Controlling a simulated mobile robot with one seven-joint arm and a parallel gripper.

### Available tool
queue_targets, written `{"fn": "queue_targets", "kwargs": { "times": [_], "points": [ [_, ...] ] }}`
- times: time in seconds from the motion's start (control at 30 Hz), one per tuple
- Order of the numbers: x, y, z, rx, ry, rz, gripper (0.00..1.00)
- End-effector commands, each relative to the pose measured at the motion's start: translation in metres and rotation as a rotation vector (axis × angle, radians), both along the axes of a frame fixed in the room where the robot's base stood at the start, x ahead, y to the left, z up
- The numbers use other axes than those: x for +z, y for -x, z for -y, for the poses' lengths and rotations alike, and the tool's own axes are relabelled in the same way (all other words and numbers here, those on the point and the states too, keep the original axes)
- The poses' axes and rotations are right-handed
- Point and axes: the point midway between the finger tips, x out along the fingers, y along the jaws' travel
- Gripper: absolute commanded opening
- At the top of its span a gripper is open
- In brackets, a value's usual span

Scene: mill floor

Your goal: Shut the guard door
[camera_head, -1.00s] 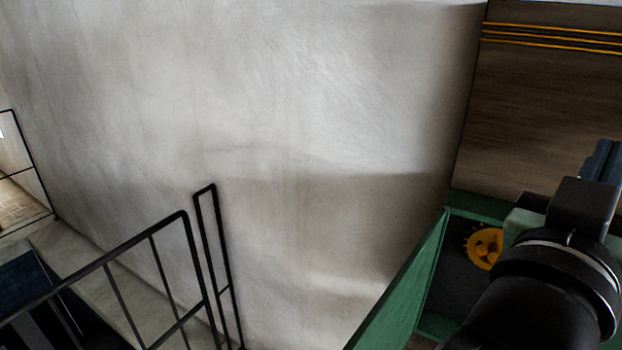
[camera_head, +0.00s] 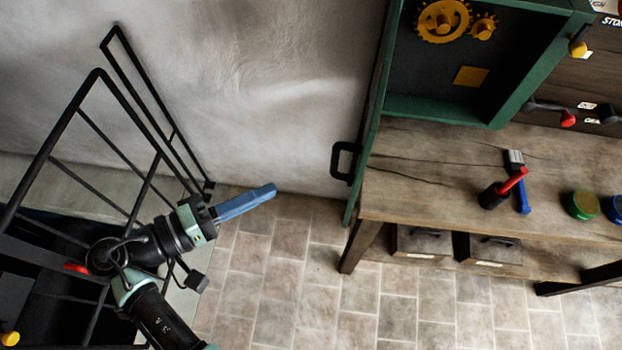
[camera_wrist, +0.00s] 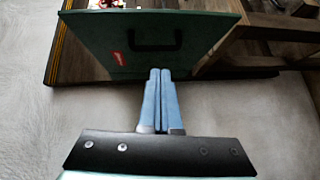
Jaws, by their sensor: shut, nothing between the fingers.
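The green guard door (camera_head: 370,125) stands open in the head view, seen nearly edge-on at the left side of the green cabinet (camera_head: 540,90). Its black handle (camera_head: 343,162) sticks out to the left, low on the door. The wrist view shows the door's face (camera_wrist: 105,42) with the black handle (camera_wrist: 152,40) and a small red label. My gripper (camera_head: 272,190) has blue fingers, shut and empty. It is left of the door and apart from the handle in the head view. In the wrist view the fingertips (camera_wrist: 160,72) point toward the door's edge.
Yellow gears (camera_head: 442,20) sit inside the open cabinet. A wooden bench (camera_head: 420,195) below holds a red-handled tool, a brush and round pots. A black railing (camera_head: 97,72) stands at left beside my arm. Tiled floor (camera_head: 285,270) is clear between railing and bench.

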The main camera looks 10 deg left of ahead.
Motion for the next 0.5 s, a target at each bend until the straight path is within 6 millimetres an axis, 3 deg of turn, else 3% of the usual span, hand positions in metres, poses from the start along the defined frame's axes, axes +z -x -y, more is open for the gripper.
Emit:
{"fn": "queue_targets", "kwargs": {
  "times": [0.1, 0.2, 0.37, 0.5],
  "points": [
    [0.0, 0.027, -0.001, -0.023, 0.117, 0.017, 0.0],
    [0.001, 0.032, 0.001, -0.034, 0.149, 0.026, 0.0],
    [0.002, 0.022, 0.016, -0.036, 0.149, 0.027, 0.0],
    [0.004, 0.004, 0.039, -0.039, 0.148, 0.024, 0.0]
  ]
}}
